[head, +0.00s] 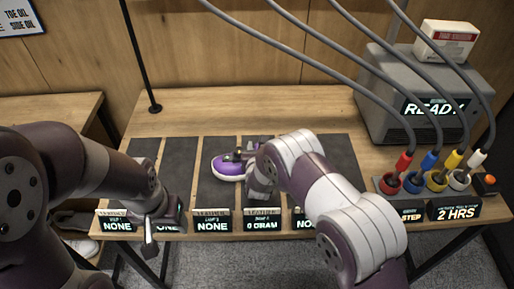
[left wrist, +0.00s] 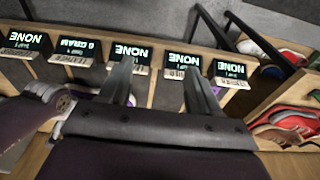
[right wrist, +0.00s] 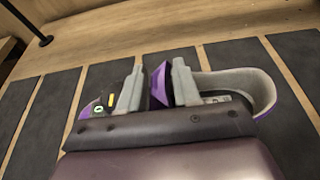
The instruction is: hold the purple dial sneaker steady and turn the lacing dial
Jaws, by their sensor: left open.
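The purple sneaker (head: 227,168) lies on a dark mat strip in the middle of the table, toe to the left in the head view. My right gripper (head: 255,168) is at the sneaker, partly hidden by its own arm. In the right wrist view its two fingers stand on either side of a purple upright part of the sneaker (right wrist: 160,86); I cannot tell whether they press on it. A small round dial-like part with a green mark (right wrist: 98,110) shows left of the fingers. My left gripper (head: 150,238) is open and empty at the table's front left edge, away from the sneaker.
Small display signs (head: 212,222) line the table's front edge near my left gripper. A grey machine (head: 385,110) with cables stands at the back right, and coloured plugs (head: 437,178) sit at the front right. Several shoes (left wrist: 290,125) lie on a shelf at the left.

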